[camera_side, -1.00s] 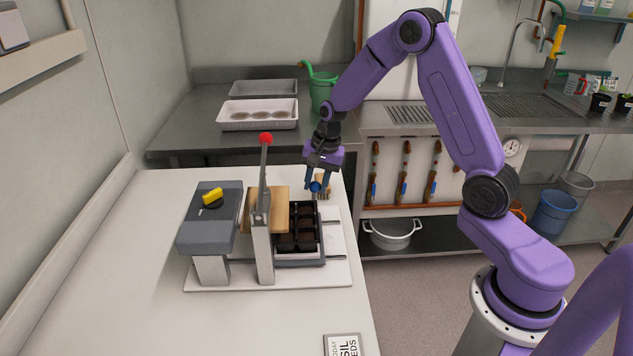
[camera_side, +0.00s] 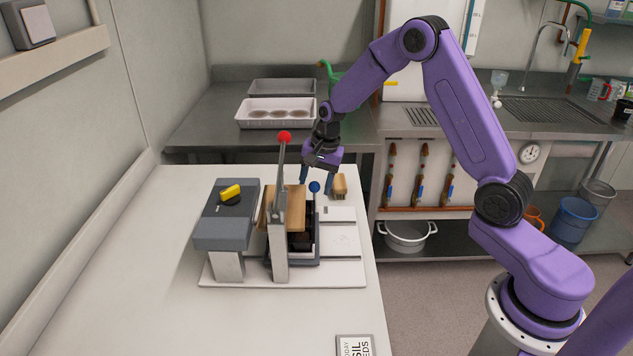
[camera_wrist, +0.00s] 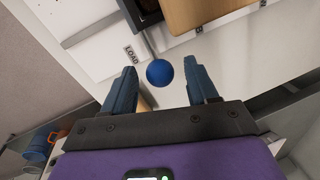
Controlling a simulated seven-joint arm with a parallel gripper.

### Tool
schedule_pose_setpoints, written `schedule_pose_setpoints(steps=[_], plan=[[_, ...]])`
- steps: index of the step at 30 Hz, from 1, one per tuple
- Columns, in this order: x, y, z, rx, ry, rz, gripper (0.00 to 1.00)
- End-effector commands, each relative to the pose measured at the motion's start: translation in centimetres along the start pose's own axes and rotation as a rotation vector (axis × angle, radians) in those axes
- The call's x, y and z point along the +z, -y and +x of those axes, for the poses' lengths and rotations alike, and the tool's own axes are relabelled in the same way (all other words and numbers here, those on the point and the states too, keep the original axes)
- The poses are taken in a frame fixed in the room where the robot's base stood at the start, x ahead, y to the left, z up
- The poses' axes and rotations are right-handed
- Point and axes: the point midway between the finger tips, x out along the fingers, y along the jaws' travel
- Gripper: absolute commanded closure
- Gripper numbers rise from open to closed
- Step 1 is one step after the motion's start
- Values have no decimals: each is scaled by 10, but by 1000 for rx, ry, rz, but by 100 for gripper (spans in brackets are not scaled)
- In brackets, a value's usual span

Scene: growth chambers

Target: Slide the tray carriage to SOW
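The tray carriage (camera_side: 318,256) is a dark frame on the white base plate, holding a black cell tray (camera_side: 302,242). It sits partly under the wooden board (camera_side: 297,207), behind the lever post. Its blue ball knob (camera_side: 314,187) stands on a thin rod at the back and also shows in the wrist view (camera_wrist: 160,73). My gripper (camera_side: 317,183) is open, with the knob between its fingertips (camera_wrist: 160,68) and a gap on both sides. A LOAD label (camera_wrist: 131,54) lies beside the knob rod in the wrist view. I cannot read a SOW label.
A red-topped lever (camera_side: 283,160) and a grey box with a yellow knob (camera_side: 227,210) stand left of the carriage. A wooden brush-like block (camera_side: 339,186) lies right of my gripper. The base plate's right part (camera_side: 342,235) is clear.

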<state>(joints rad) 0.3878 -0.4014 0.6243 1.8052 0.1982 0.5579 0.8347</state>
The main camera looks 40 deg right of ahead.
Motion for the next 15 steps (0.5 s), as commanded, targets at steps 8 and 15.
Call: schedule_pose_setpoints(steps=[8,15], plan=[[0,0,-5,-1,0,0,42],[0,1,-40,-4,-3,0,42]])
